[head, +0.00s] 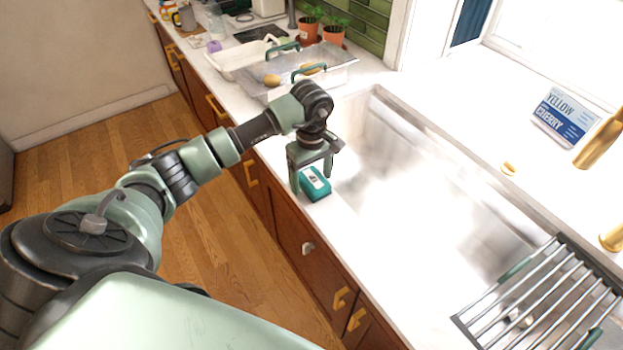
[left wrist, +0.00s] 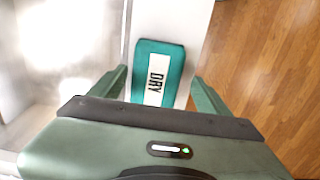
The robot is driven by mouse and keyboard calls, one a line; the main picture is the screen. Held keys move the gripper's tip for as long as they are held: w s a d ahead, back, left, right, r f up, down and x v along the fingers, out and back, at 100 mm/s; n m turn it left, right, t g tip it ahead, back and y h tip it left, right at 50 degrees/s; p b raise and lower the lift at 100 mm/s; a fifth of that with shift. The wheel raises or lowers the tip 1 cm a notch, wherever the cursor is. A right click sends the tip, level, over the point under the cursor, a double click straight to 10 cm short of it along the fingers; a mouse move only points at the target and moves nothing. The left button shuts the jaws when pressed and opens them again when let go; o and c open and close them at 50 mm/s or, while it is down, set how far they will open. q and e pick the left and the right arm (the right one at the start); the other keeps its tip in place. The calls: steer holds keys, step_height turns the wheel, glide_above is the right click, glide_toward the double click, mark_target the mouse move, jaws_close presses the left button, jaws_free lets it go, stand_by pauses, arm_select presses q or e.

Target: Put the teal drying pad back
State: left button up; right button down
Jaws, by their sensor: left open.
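The teal drying pad (head: 315,185) is a small teal block with a white label, lying on the narrow white counter strip in front of the sink. In the left wrist view the teal drying pad (left wrist: 158,72) shows the word DRY on its label. My left gripper (head: 311,183) is over it, pointing down. Its two fingers (left wrist: 155,92) are spread, one on each side of the pad's near part, with gaps beside it. The near end of the pad is hidden by the gripper body. My right gripper is not in view.
The sink (head: 420,200) lies right of the pad, with a metal roll-up rack (head: 545,295) over its near end. A clear-lidded tray (head: 310,70) and potted plants (head: 333,35) stand farther back. A blue-and-white sign (head: 565,115) stands behind the sink by the brass faucet (head: 598,140).

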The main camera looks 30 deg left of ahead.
mark_target(311, 179)
arm_select(q)
step_height(311, 179, up, 11)
steer(key=b, duration=0.3)
steer(key=shift+s, duration=0.1)
stand_by(0.4)
